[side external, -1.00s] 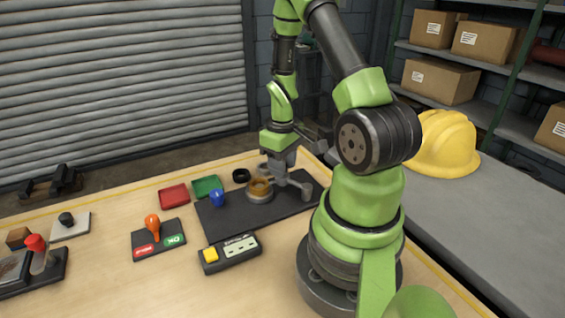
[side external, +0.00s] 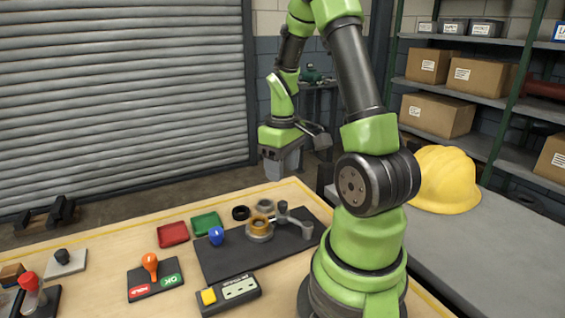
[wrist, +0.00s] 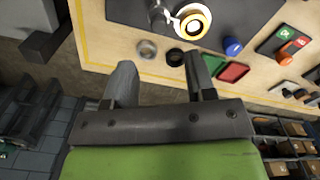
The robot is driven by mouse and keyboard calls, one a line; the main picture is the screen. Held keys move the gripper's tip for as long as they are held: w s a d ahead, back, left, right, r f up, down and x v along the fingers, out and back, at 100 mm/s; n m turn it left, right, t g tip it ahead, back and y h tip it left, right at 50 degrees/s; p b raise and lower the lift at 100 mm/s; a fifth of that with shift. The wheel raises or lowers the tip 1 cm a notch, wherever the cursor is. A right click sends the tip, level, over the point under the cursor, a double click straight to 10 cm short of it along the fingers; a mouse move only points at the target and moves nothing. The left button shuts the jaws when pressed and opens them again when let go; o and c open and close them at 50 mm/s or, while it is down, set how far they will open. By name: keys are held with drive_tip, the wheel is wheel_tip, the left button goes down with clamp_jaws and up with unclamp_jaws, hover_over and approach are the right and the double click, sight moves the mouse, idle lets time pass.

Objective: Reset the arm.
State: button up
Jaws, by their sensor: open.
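My gripper (side external: 281,165) hangs in the air above the far edge of the table, clear of everything on it. In the wrist view its two fingers (wrist: 160,78) stand apart with nothing between them. A round casing part with an amber ring on top (side external: 260,228) sits on the dark mat (side external: 225,262); it also shows at the top of the wrist view (wrist: 193,24). A grey arm-like fixture (side external: 290,217) stands beside it on the mat and seems to reach to its edge. A blue knob-like piece (side external: 216,235) stands at the mat's left edge.
A red tray (side external: 173,233), a green tray (side external: 206,222), a black ring (side external: 241,212) and a metal ring (side external: 264,205) lie behind the mat. A yellow-button box (side external: 230,294) and an orange-handled HOLD/OK switch (side external: 150,266) stand in front. A yellow helmet (side external: 444,180) rests on the right bench.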

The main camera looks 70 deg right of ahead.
drive_tip(key=shift+r, duration=0.45)
drive_tip(key=w+a+r+t, duration=0.3)
drive_tip(key=a+r, duration=0.6)
drive_tip(key=a, duration=0.1)
drive_tip(key=s+a+r+t+y, duration=0.2)
drive_tip(key=s+a+r+t, duration=0.2)
drive_tip(key=a, duration=0.7)
wheel_tip(320, 180, up, 2)
drive_tip(key=shift+s+a+r+m, duration=0.1)
drive_tip(key=shift+s+a+m, duration=0.15)
drive_tip(key=shift+s, duration=0.75)
drive_tip(key=shift+d, duration=0.1)
idle(0.7)
